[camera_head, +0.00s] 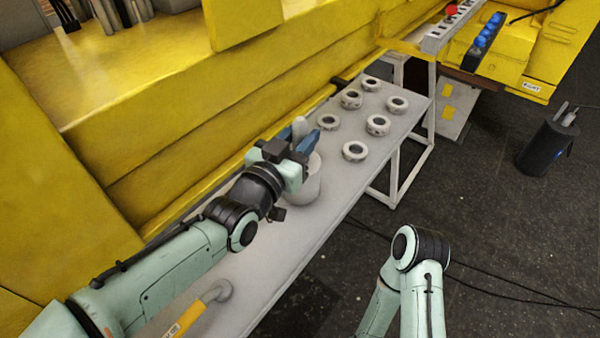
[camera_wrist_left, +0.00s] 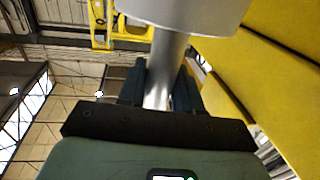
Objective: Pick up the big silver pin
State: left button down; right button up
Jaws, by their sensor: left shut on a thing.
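The big silver pin (camera_head: 307,186) is upright at the middle of the grey table, with a wide lower body and a narrower shaft. My left gripper (camera_head: 298,139) is shut on its narrower shaft, with blue fingers on either side. In the left wrist view the pin's shaft (camera_wrist_left: 164,62) runs between the two dark fingers (camera_wrist_left: 158,88), and its wide part fills the top edge. I cannot tell whether the pin's base touches the table. The left gripper and wrist hide part of the pin. My right arm shows at the lower right; its gripper is out of view.
Several silver rings (camera_head: 355,151) lie on the far part of the table (camera_head: 335,205). A hammer-like tool with a yellow handle (camera_head: 187,318) lies at the near end. A yellow machine (camera_head: 200,100) runs along the table's left side. A dark bin (camera_head: 545,147) stands on the floor at right.

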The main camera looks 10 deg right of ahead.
dwell(0.7)
pick_arm(q)
jog(key=shift+r, duration=0.25)
jog(key=shift+r, duration=0.6)
notch_tip(320, 180, up, 19)
jog(key=p, duration=0.3)
jog(key=shift+f+p, duration=0.15)
jog(key=shift+p, duration=0.15)
pick_arm(e)
jog(key=r, duration=0.1)
jog(key=w+r, duration=0.1)
jog(key=r, duration=0.1)
jog(key=shift+w+r, duration=0.25)
jog(key=shift+r, duration=0.15)
jog(key=shift+s, duration=0.1)
